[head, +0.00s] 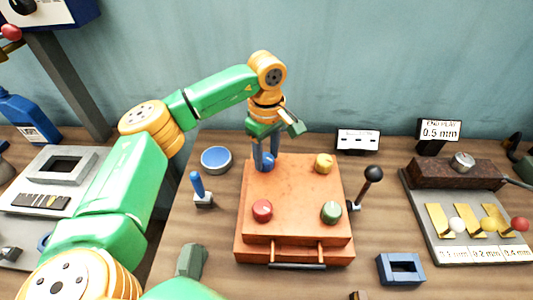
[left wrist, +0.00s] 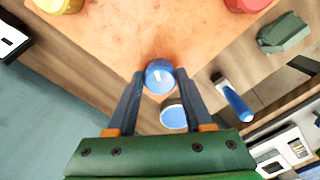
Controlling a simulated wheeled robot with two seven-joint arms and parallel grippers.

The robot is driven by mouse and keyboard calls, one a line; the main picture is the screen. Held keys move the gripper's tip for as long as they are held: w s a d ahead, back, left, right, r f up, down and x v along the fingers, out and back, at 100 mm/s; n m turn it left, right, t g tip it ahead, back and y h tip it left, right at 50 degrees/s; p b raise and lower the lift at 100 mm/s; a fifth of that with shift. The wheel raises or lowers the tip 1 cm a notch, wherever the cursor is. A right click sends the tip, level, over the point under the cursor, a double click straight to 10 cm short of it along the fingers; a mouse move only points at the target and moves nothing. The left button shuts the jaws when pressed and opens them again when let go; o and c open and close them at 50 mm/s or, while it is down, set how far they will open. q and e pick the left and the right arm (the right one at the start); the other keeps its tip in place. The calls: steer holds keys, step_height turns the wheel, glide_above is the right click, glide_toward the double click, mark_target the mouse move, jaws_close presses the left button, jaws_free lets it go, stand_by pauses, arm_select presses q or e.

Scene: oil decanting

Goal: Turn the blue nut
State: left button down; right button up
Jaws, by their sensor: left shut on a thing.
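The blue nut (head: 266,163) is at the back left corner of the orange block (head: 290,195). My left gripper (head: 265,158) reaches down onto it from above and is shut on it. In the left wrist view the blue nut (left wrist: 159,76) sits between the two fingertips, with a white mark on its top. A yellow nut (head: 324,163), a red nut (head: 262,210) and a green nut (head: 331,212) stand at the block's other corners. My right gripper is not in view.
A blue bowl (head: 216,160) and a blue-handled tool (head: 198,188) stand left of the block. A black-knobbed lever (head: 372,175) rises at its right. A blue frame (head: 400,269) lies front right. A gauge tray (head: 470,225) is far right.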

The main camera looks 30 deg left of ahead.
mark_target(267, 158)
arm_select(q)
steer(key=shift+c, duration=1.5)
jaws_free()
steer(key=shift+r, duration=0.1)
step_height(267, 158, up, 7)
steer(key=shift+r+b, duration=0.1)
steer(key=shift+b, duration=0.55)
